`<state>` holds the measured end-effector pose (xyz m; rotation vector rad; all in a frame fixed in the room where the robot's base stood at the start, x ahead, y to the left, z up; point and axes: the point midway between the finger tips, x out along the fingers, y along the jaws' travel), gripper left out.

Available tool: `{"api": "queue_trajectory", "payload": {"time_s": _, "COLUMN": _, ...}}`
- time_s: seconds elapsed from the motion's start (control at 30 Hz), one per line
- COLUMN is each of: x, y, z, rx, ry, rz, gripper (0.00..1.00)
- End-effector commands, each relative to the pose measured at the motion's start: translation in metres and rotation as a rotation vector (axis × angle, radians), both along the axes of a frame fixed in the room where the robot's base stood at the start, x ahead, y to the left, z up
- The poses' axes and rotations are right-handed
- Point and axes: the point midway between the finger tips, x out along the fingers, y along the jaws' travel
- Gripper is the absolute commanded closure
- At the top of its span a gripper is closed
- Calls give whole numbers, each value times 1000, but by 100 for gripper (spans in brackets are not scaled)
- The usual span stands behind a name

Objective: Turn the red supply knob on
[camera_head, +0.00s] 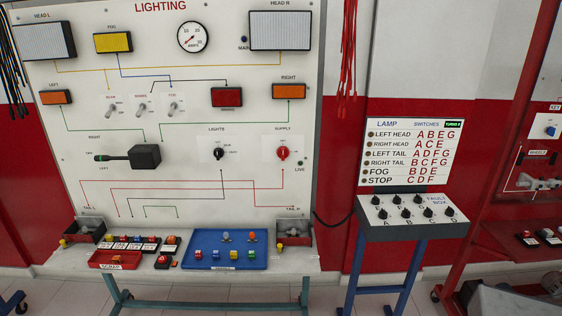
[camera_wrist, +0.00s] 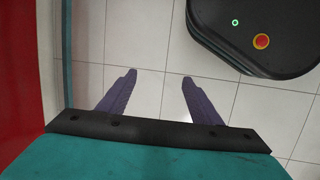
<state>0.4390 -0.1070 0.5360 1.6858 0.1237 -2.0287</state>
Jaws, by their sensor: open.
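The red supply knob (camera_head: 283,153) sits on the white lighting board (camera_head: 200,95), under the label SUPPLY, at the right of the board in the head view. Its pointer looks roughly upright; the small position marks are too small to read. The black lights knob (camera_head: 219,153) is to its left. The LIVE lamp (camera_head: 299,163) beside it looks dark. My gripper (camera_wrist: 159,78) shows only in the wrist view, with its two purple fingers apart and nothing between them. It points down at the tiled floor, away from the knob.
A shelf below the board holds a blue tray (camera_head: 270,262) and a red tray (camera_head: 92,259) with small parts. A fault box (camera_head: 412,229) on a stand is to the right. Red cables (camera_head: 347,55) hang beside the board. My black base (camera_wrist: 255,35) shows in the wrist view.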

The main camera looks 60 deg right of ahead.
Motion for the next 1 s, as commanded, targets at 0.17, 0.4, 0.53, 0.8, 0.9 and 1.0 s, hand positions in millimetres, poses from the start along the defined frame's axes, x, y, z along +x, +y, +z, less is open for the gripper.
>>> {"api": "queue_trajectory", "payload": {"time_s": 0.17, "x": 59, "y": -47, "z": 33, "rx": -96, "ry": -114, "rz": 94, "gripper": 41}}
{"api": "queue_trajectory", "payload": {"time_s": 0.4, "x": 118, "y": -112, "z": 89, "rx": -232, "ry": -233, "rz": 175, "gripper": 41}}
{"api": "queue_trajectory", "payload": {"time_s": 0.53, "x": 142, "y": -147, "z": 124, "rx": -308, "ry": -286, "rz": 200, "gripper": 41}}
{"api": "queue_trajectory", "payload": {"time_s": 0.8, "x": 172, "y": -221, "z": 201, "rx": -470, "ry": -376, "rz": 224, "gripper": 41}}
{"api": "queue_trajectory", "payload": {"time_s": 0.9, "x": 177, "y": -248, "z": 231, "rx": -531, "ry": -402, "rz": 224, "gripper": 41}}
{"api": "queue_trajectory", "payload": {"time_s": 1.0, "x": 178, "y": -274, "z": 260, "rx": -590, "ry": -425, "rz": 218, "gripper": 41}}
